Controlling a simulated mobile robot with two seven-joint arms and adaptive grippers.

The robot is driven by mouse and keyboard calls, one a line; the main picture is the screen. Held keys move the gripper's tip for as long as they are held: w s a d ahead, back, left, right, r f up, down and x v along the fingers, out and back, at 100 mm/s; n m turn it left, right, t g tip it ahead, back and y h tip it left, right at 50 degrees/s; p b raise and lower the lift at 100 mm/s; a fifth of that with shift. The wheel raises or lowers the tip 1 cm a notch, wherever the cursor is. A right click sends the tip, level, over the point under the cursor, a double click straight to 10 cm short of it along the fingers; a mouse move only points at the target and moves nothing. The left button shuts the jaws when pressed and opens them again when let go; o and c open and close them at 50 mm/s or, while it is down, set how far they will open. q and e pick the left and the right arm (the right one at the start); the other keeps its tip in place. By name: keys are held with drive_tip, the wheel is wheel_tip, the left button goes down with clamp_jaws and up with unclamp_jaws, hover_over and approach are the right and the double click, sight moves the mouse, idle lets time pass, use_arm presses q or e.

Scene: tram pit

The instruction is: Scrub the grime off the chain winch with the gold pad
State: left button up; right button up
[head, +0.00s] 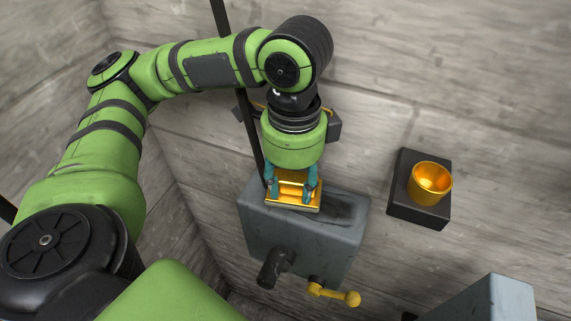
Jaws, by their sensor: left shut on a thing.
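The chain winch (300,240) is a grey box against the wall, with a dark stub and a yellow crank handle (335,293) on its front. A dark smear of grime (345,210) lies on the right part of its top. My left gripper (292,192) points down over the left part of the top and is shut on the gold pad (294,207). The pad is at the top surface; whether it touches cannot be told for sure. The grip hides part of the pad and the top beneath it. My right gripper is not in view.
A gold cup (430,183) sits on a dark wall bracket (405,205) to the right of the winch. A dark pole (252,135) runs down beside the winch. Another grey box (490,303) stands at lower right.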

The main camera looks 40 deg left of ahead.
use_arm(q)
drive_tip(key=shift+w+d+f+p, duration=0.1)
drive_tip(key=shift+w+d+p, duration=0.1)
drive_tip(key=shift+d, duration=0.6)
drive_tip(key=shift+w+d+f+p, duration=0.1)
drive_tip(key=shift+d+p, duration=0.05)
drive_tip(key=shift+d, duration=0.6)
drive_tip(key=shift+s+d+r, duration=0.1)
drive_tip(key=shift+s+d, duration=0.05)
drive_tip(key=shift+d, duration=1.75)
drive_tip(key=shift+r, duration=0.1)
drive_tip(key=shift+d+r, duration=0.15)
drive_tip(key=shift+r, duration=0.4)
drive_tip(key=shift+w+r, duration=0.1)
drive_tip(key=shift+w, duration=0.35)
drive_tip(key=shift+d+f, duration=0.1)
drive_tip(key=shift+f, duration=0.1)
drive_tip(key=shift+f, duration=0.2)
